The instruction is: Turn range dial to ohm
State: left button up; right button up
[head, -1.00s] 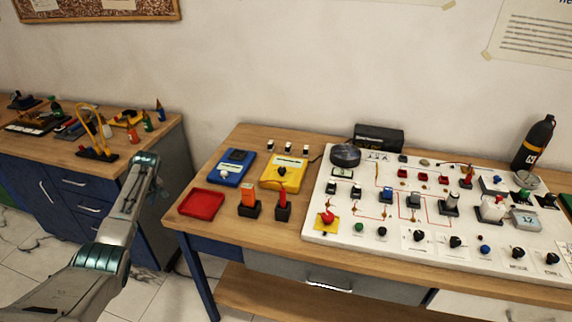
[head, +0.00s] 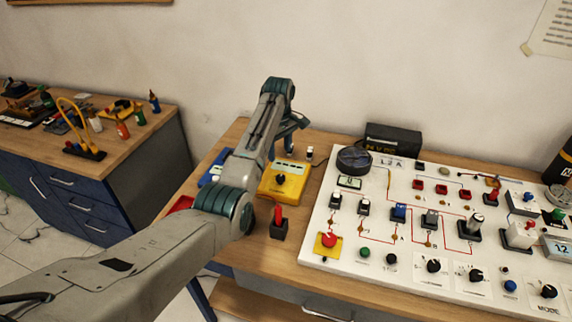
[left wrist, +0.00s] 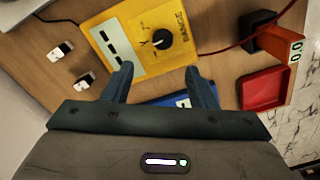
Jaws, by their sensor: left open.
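The yellow meter (head: 291,187) stands on the wooden bench, left of the white board. Its black range dial (head: 280,180) also shows in the left wrist view (left wrist: 162,40), beside the word RANGE. A V mark is on the dial's left there; other marks and the exact pointer setting are too small to read. My left gripper (left wrist: 158,80) is open and empty, its fingers apart just below the dial in the left wrist view and not touching it. In the head view the left gripper (head: 299,124) is over the back of the bench, partly hidden by its arm. My right gripper is not in view.
A blue device (left wrist: 180,101) sits beside the meter, mostly hidden by my arm in the head view. A red cable crosses near the meter.

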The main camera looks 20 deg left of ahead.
aim_at(281, 177)
pick_arm(q)
jog(key=shift+s+d+f+p, duration=0.1)
jog(key=shift+s+f+p, duration=0.3)
jog(key=shift+f, duration=0.2)
jog(key=shift+s+d+f+p, duration=0.1)
jog(key=shift+s+f+p, duration=0.25)
jog(key=shift+f, duration=0.25)
notch_tip(281, 177, down, 4)
jog(key=shift+w+r+p, duration=0.15)
jog(key=shift+r+p, duration=0.05)
jog(key=shift+p, duration=0.25)
jog(key=f, duration=0.2)
jog(key=shift+w+f, duration=0.3)
jog(key=shift+f, duration=0.05)
jog(key=shift+s+f, duration=0.1)
jog(key=shift+f, duration=0.4)
jog(key=shift+c, duration=0.6)
jog(key=c, duration=0.8)
jog(key=shift+c, duration=0.2)
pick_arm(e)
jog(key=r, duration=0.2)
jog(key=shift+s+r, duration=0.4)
